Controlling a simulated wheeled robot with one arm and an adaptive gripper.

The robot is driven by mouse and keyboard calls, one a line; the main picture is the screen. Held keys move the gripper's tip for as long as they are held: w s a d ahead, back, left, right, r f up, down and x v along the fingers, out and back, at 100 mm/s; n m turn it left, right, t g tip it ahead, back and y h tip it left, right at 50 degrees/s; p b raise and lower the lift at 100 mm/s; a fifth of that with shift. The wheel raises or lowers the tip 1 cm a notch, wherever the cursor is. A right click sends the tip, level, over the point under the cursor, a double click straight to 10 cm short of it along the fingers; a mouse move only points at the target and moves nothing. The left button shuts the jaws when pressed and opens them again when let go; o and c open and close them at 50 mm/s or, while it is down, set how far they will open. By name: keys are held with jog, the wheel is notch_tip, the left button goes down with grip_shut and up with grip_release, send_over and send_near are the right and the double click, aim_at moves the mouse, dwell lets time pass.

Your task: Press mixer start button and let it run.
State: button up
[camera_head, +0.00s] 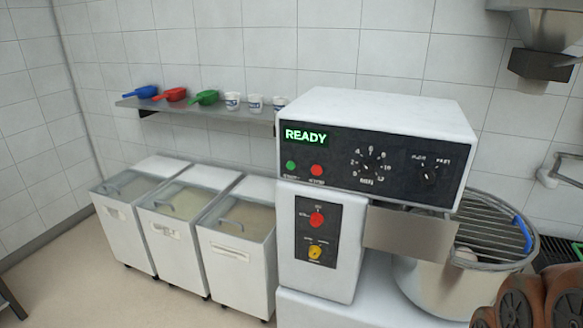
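The mixer (380,115) is a white machine with a dark control panel, at the centre right. Its green display (306,136) reads READY. Below the display are a green button (291,166) and, to its right, a red button (317,171). A dial (368,166) with numbers and a second knob (430,177) sit further right. A lower panel holds a red knob or button (316,219) and a yellow one (315,252). The metal bowl (425,285) stands at the right under a wire guard (500,222). My gripper is not in view.
Several scoops and white cups (232,102) stand on a wall shelf (200,107). Three white lidded bins (237,275) stand left of the mixer. Brown, dark-capped rounded parts fill the bottom right corner. A metal fixture (545,40) hangs at top right. The floor at lower left is open.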

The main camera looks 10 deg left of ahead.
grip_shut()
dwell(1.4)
